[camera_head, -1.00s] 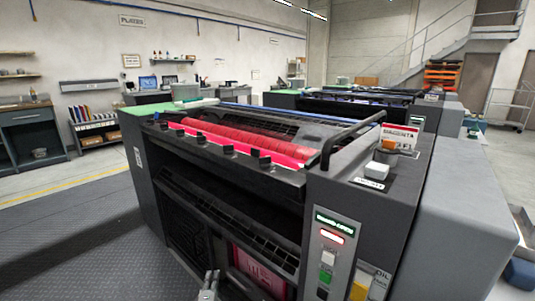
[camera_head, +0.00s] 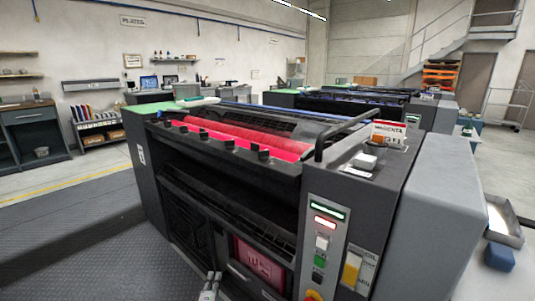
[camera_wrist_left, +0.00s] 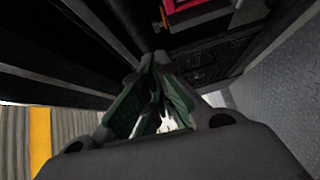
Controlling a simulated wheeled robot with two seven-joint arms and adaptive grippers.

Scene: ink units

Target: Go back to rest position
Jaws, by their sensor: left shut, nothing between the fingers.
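My left gripper (camera_head: 211,286) shows at the bottom edge of the head view, in front of the dark ink unit (camera_head: 190,230). In the left wrist view the fingers of my left gripper (camera_wrist_left: 160,62) come together at their tips, and nothing is held between them. The dark front of the machine lies beyond them. My right gripper is in neither view.
The ink unit carries red rollers (camera_head: 250,138), a black handle bar (camera_head: 345,132), a MAGENTA sign (camera_head: 389,131) and a button panel (camera_head: 322,245). A metal tray (camera_head: 505,222) and a blue container (camera_head: 499,256) are at right.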

